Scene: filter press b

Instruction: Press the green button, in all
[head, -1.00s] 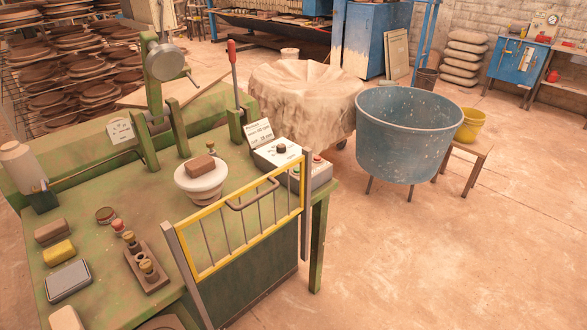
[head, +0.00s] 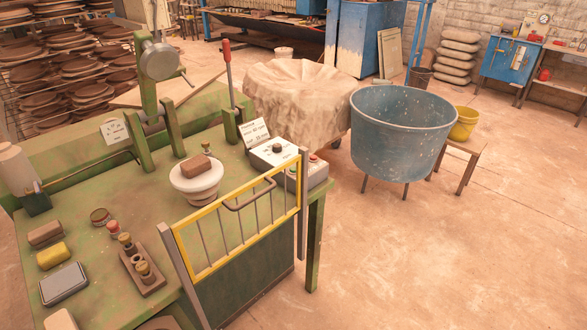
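A grey control box (head: 318,176) sits at the right rear corner of the green machine table (head: 85,225). Its sloped panel (head: 272,153) carries a dark knob (head: 277,148) and a small printed card (head: 254,132). A red button (head: 313,157) is on the box's top at the right. A small green button (head: 292,171) seems to be in front of it, close to the yellow guard's top corner and hard to make out. Neither of my grippers is in view.
A yellow-framed guard (head: 199,214) stands upright along the table's front edge, before the box. A brown block on a white round piece (head: 196,182) stands left of it. A blue tub (head: 400,140) is at right; the floor in front is clear.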

